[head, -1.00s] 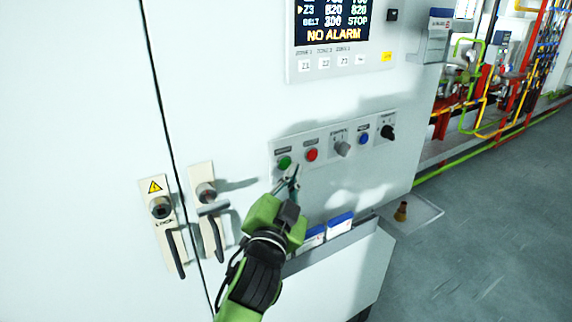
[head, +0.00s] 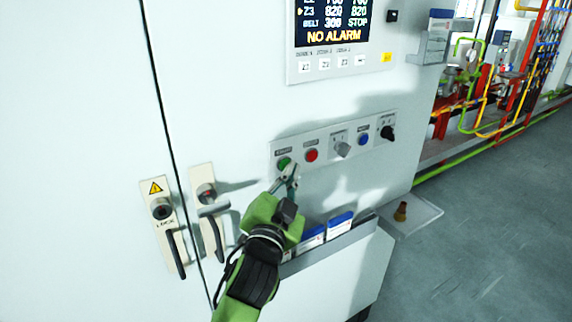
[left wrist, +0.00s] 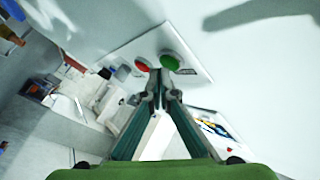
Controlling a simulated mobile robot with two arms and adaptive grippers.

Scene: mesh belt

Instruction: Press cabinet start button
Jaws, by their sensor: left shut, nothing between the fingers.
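The green button (head: 284,163) sits at the left end of the control strip on the white cabinet (head: 230,90). It also shows in the left wrist view (left wrist: 171,61). The red button (head: 311,155) is just right of it. My left gripper (head: 291,173) is shut and empty, its fingertips just below the green button. In the left wrist view the closed tips (left wrist: 155,95) lie just below the green and red buttons. I cannot tell whether they touch the panel. My right gripper is not in view.
Right of the buttons are a grey selector (head: 342,149), a blue button (head: 363,139) and a black selector (head: 387,132). Above is a display (head: 333,22) reading "NO ALARM". Door handles (head: 212,225) stick out at left. A document holder (head: 335,241) is below. Open floor lies at right.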

